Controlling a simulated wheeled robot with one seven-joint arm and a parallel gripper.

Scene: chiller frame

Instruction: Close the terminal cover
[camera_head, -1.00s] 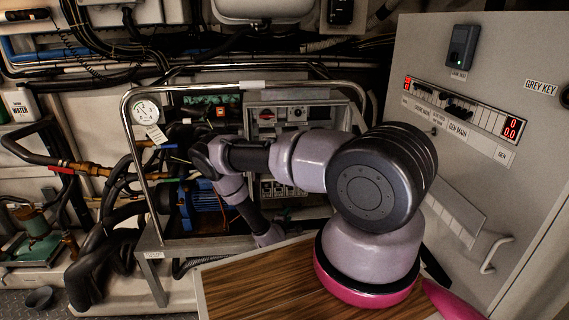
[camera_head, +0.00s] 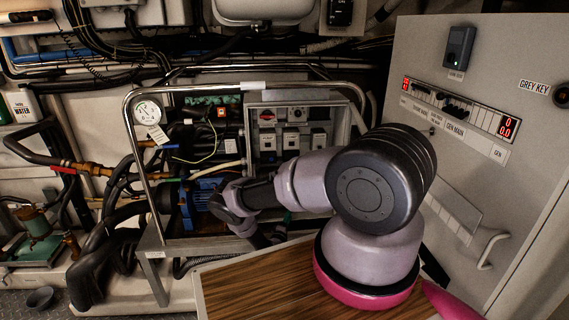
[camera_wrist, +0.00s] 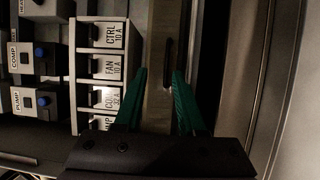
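My gripper (camera_wrist: 160,75) shows in the wrist view with two green fingers apart and nothing seen held between them. Its tips are over a narrow pale upright strip (camera_wrist: 160,45) with a dark slot, just right of a column of labelled breakers (camera_wrist: 104,68). I cannot tell whether the fingers touch the strip. In the head view my gripper is not clearly seen; my wrist is low in front of the frame. I cannot make out the terminal cover for certain; the pale strip may be part of it.
A metal tube frame (camera_head: 128,110) surrounds the control box (camera_head: 340,115), a gauge (camera_head: 147,112), a blue motor (camera_head: 201,198) and loose wires. A wooden top (camera_head: 255,290) lies in front. A grey panel (camera_head: 410,50) stands at the right, and dark hoses are at the left.

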